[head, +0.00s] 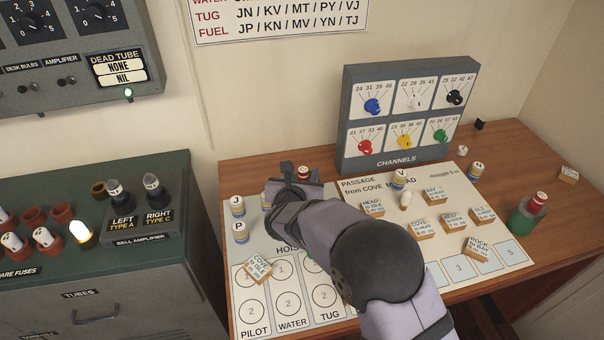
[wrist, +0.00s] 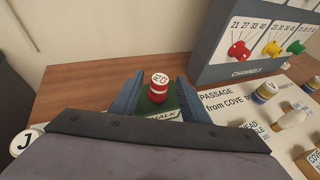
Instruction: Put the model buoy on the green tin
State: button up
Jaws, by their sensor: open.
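A small red-and-white banded cylinder with a marked white top, which I take for the model buoy (wrist: 158,83), stands upright between my jaws in the wrist view. It appears to rest on a green tin (wrist: 172,103) with a label reading CHALK; their contact is partly hidden. My gripper (wrist: 155,88) is open, one jaw on each side of the buoy, with gaps visible. In the head view the buoy's top (head: 303,171) shows at my gripper (head: 300,176), at the back left of the desk; the tin there is mostly hidden by my gripper.
A channels panel (head: 405,162) stands right of my gripper. A lettered piece marked J (head: 237,203) stands to the left, one marked V (head: 398,178) to the right.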

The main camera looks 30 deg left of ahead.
jog(key=shift+r, duration=0.15)
jog(key=b+v, duration=0.2)
jog(key=v, duration=1)
